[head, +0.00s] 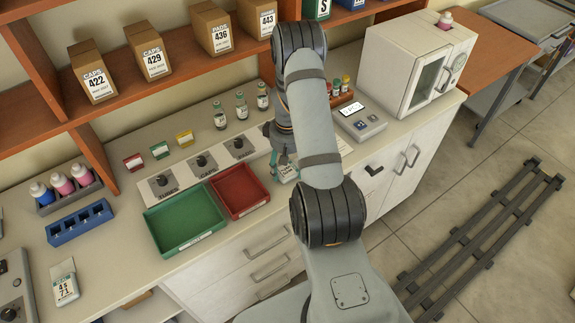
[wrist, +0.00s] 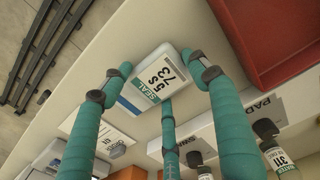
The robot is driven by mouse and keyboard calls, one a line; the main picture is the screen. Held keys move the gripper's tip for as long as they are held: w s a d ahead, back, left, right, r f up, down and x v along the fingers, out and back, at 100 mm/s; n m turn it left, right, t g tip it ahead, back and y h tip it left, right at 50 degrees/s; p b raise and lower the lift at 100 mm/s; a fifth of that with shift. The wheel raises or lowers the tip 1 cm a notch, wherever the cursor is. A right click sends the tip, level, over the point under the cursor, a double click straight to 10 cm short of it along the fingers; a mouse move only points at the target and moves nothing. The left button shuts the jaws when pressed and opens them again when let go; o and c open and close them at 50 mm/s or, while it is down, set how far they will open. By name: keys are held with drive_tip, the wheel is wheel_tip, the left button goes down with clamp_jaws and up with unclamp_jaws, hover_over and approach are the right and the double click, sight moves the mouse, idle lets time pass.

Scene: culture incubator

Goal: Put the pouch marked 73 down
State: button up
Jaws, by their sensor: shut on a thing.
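The pouch marked 73 is a small white packet (wrist: 152,88) with a teal band and dark print, upside down in the wrist view. My gripper (wrist: 158,74) has teal fingers closed around it, one on each side and one below in the picture. In the head view the pouch (head: 286,174) shows small under my gripper (head: 282,160), just right of the red tray (head: 262,203) near the counter's front edge. My arm hides part of it. I cannot tell whether its underside touches the counter.
A green tray (head: 152,226) stands left of the red one. A labelled panel with knobs (head: 160,186) runs behind both trays. Another pouch, marked 71 (head: 66,286), lies at the lower left. A small device (head: 360,122) and a white incubator (head: 408,68) stand to the right.

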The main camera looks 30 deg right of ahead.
sight(288, 171)
drive_tip(key=shift+f, duration=0.15)
drive_tip(key=o, duration=1.2)
drive_tip(key=shift+o, duration=0.3)
drive_tip(key=shift+r, duration=0.3)
drive_tip(key=shift+w+r, duration=0.1)
drive_tip(key=shift+r, duration=0.1)
wheel_tip(288, 171, up, 11)
drive_tip(key=b, duration=0.2)
drive_tip(key=shift+r+b, duration=0.2)
drive_tip(key=shift+b, duration=0.15)
drive_tip(key=shift+f, duration=0.1)
